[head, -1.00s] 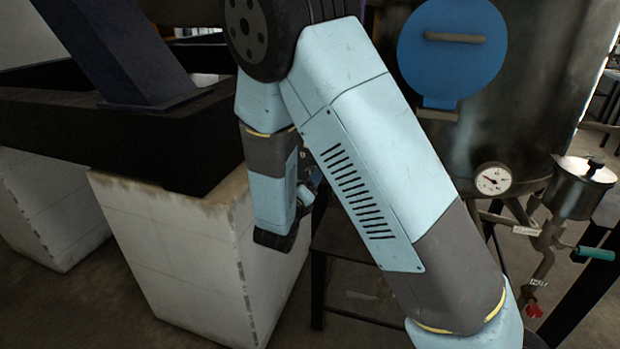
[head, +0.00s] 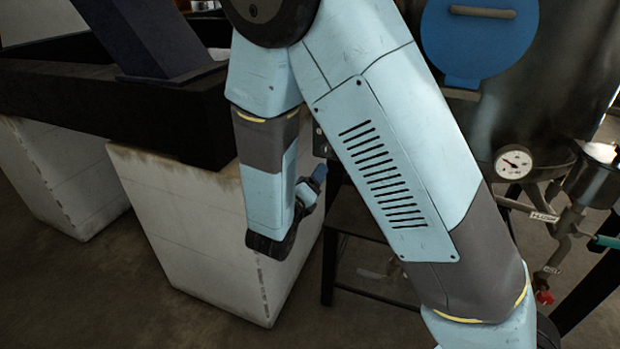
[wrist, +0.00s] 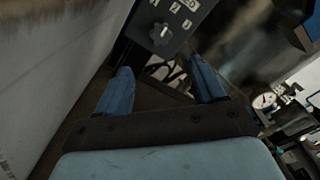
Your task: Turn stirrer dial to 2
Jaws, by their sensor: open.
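In the wrist view the stirrer dial (wrist: 159,36) is a grey lobed knob with a light bar across it, on a dark control box (wrist: 176,22) with pale number labels above the knob. The labels are too small and cropped to read the setting surely. My gripper (wrist: 166,82) is open and empty, its two blue fingers apart below the box in the picture. The dial appears beyond the fingertips, apart from them. In the head view my gripper (head: 312,185) is partly hidden by my wrist, and the dial is not visible.
A white block plinth (head: 200,235) stands close left of my gripper, carrying a black frame (head: 110,120). A dark metal vessel (head: 545,75) with a blue round cover (head: 478,40), a gauge (head: 513,162) and piping stands at right. A dark low stand (head: 365,280) is below.

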